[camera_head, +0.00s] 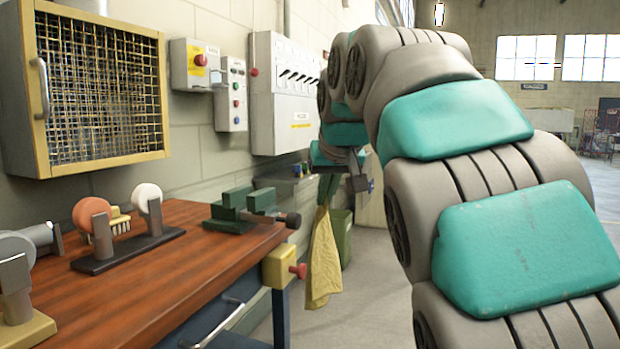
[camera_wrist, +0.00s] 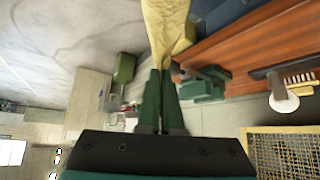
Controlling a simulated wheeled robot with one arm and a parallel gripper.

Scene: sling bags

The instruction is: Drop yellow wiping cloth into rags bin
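The yellow wiping cloth (camera_head: 323,262) hangs down from my gripper (camera_head: 327,188), past the far end of the workbench. The wrist view shows the green fingers of my gripper (camera_wrist: 160,75) closed together on the top of the cloth (camera_wrist: 167,28). A green bin (camera_head: 343,236) stands on the floor just behind and to the right of the cloth, which partly hides it. A green container that looks like this bin (camera_wrist: 124,68) shows left of the fingers in the wrist view. No label is readable on it.
The wooden workbench (camera_head: 140,285) carries a green vise (camera_head: 245,210) and a grinder (camera_head: 120,232). A yellow box with a red button (camera_head: 284,267) juts from its end. Electrical boxes (camera_head: 285,95) and a mesh cabinet (camera_head: 95,90) hang on the wall. Floor right of the bin looks clear.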

